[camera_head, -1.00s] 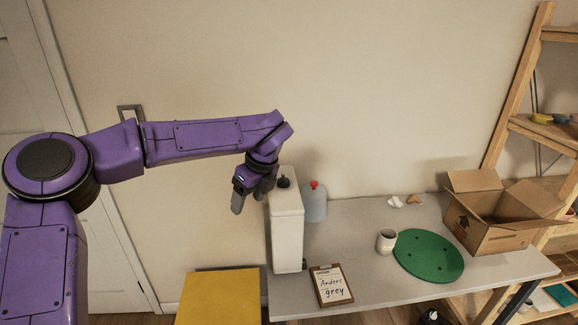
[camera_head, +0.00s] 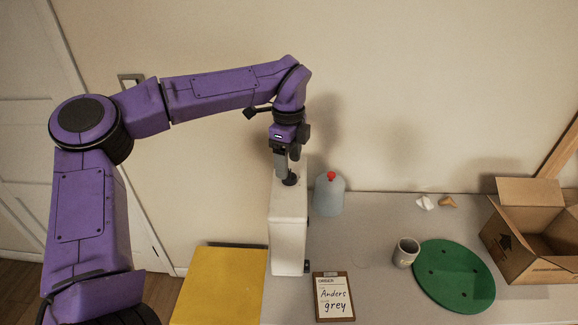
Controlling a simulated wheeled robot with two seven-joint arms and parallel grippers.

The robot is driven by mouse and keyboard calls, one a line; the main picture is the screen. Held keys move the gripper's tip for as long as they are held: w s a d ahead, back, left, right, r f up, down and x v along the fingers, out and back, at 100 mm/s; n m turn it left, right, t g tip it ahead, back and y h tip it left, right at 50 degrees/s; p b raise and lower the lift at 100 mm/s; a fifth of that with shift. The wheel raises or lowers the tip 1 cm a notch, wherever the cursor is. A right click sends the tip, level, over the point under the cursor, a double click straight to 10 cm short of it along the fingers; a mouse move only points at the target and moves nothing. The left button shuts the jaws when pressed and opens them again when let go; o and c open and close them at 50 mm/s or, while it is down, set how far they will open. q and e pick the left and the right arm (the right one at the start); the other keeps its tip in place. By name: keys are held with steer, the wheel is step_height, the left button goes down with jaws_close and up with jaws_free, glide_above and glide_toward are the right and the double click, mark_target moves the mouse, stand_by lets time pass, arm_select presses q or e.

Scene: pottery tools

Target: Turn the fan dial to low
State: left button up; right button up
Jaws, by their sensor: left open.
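A tall white box-shaped unit (camera_head: 288,232), which looks like the fan, stands upright at the left end of the grey table. A small black dial (camera_head: 290,179) sits on its top. My left gripper (camera_head: 287,168) points down from above, with its fingertips at the dial. The gripper is open, and the fingers partly hide the dial. I cannot tell whether they touch it. The dial's setting marks are too small to read. My right gripper is not in view.
A bluish jug with a red cap (camera_head: 328,196) stands close right of the unit. A clipboard (camera_head: 333,297), a cup (camera_head: 405,252), a green disc (camera_head: 453,275) and an open cardboard box (camera_head: 530,232) are on the table (camera_head: 375,215). A yellow surface (camera_head: 218,286) lies left.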

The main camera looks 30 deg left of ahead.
mark_target(290, 172)
arm_select(q)
steer(key=f, duration=0.3)
steer(key=shift+w, duration=0.35)
steer(key=shift+f, duration=0.5)
steer(key=shift+s+r, duration=0.1)
steer(key=shift+s, duration=0.15)
steer(key=shift+w, duration=0.1)
steer(key=c, duration=1.1)
steer(key=shift+o, duration=0.2)
